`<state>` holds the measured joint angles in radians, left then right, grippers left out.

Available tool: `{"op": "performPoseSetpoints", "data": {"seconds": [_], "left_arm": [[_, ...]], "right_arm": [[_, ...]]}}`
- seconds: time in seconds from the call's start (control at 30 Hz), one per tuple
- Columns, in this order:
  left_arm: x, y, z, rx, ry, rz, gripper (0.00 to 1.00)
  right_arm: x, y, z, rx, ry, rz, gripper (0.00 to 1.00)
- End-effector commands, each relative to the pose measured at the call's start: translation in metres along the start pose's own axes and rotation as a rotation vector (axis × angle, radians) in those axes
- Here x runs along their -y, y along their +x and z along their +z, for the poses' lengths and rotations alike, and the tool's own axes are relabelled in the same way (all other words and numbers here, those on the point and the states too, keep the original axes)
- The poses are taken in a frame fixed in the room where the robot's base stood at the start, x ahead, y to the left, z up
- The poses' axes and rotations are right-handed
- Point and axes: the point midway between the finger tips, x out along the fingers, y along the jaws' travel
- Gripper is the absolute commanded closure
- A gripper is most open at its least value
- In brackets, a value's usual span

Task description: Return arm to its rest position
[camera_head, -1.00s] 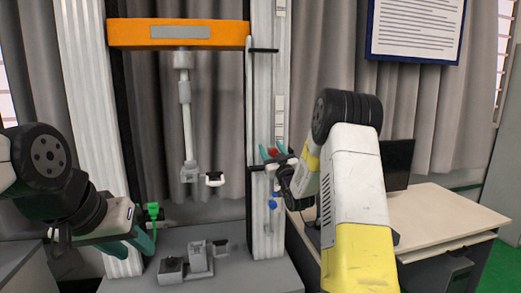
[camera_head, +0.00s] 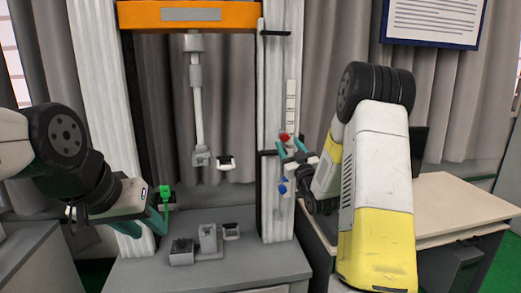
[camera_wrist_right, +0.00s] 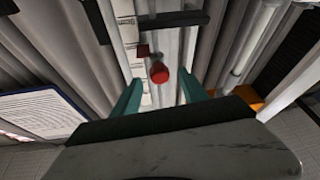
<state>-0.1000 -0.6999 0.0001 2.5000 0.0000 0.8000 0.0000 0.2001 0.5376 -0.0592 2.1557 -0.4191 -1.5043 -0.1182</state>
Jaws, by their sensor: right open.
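My right gripper (camera_head: 290,149) is by the right-hand column of the drop tower, with its teal fingers apart and nothing between them. In the right wrist view, the open fingers (camera_wrist_right: 160,92) point toward a red knob (camera_wrist_right: 159,72), which lies beyond the fingertips. The red knob also shows in the head view (camera_head: 284,137), close to the fingers; a blue knob (camera_head: 282,188) is below. My left gripper (camera_head: 150,229) is at the left, with its teal fingers apart and empty. It is beside a green knob (camera_head: 165,192) on the tower's left side.
The tower has an orange crossbeam (camera_head: 215,14) with a white rod hanging from it. Small grey blocks (camera_head: 208,238) stand on its grey base (camera_head: 250,262). A beige desk (camera_head: 455,203) with a dark monitor is at the right, behind my right arm.

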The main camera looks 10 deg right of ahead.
Motion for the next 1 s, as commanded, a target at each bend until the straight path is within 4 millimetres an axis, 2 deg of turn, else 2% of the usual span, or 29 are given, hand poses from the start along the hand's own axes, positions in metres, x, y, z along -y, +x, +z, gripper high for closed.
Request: {"op": "performPoseSetpoints", "data": {"seconds": [0.13, 0.27, 0.37, 0.47, 0.57, 0.67, 0.8, 0.9, 1.0], "left_arm": [[0.000, 0.000, 0.000, 0.000, 0.000, 0.000, 0.64], [0.000, 0.000, 0.000, 0.000, 0.000, 0.000, 0.64], [0.000, 0.000, 0.000, 0.000, 0.000, 0.000, 0.64], [0.000, 0.000, 0.000, 0.000, 0.000, 0.000, 0.64], [0.000, 0.000, 0.000, 0.000, 0.000, 0.000, 0.64], [0.000, 0.000, 0.000, 0.000, 0.000, 0.000, 0.64], [0.000, 0.000, 0.000, 0.000, 0.000, 0.000, 0.64], [0.000, 0.000, 0.000, 0.000, 0.000, 0.000, 0.64], [0.000, 0.000, 0.000, 0.000, 0.000, 0.000, 0.64]], "right_arm": [[0.003, 0.006, -0.019, 0.108, -0.002, 0.002, 0.49], [0.007, -0.001, -0.038, 0.265, 0.011, 0.009, 0.49], [0.013, -0.018, -0.054, 0.407, 0.035, 0.017, 0.49], [0.022, -0.048, -0.069, 0.560, 0.069, 0.020, 0.49], [0.035, -0.089, -0.083, 0.713, 0.115, 0.017, 0.49], [0.051, -0.140, -0.098, 0.864, 0.163, 0.003, 0.49], [0.078, -0.220, -0.116, 1.067, 0.234, -0.033, 0.49], [0.096, -0.273, -0.127, 1.190, 0.274, -0.067, 0.49], [0.108, -0.313, -0.135, 1.281, 0.300, -0.096, 0.49]]}}
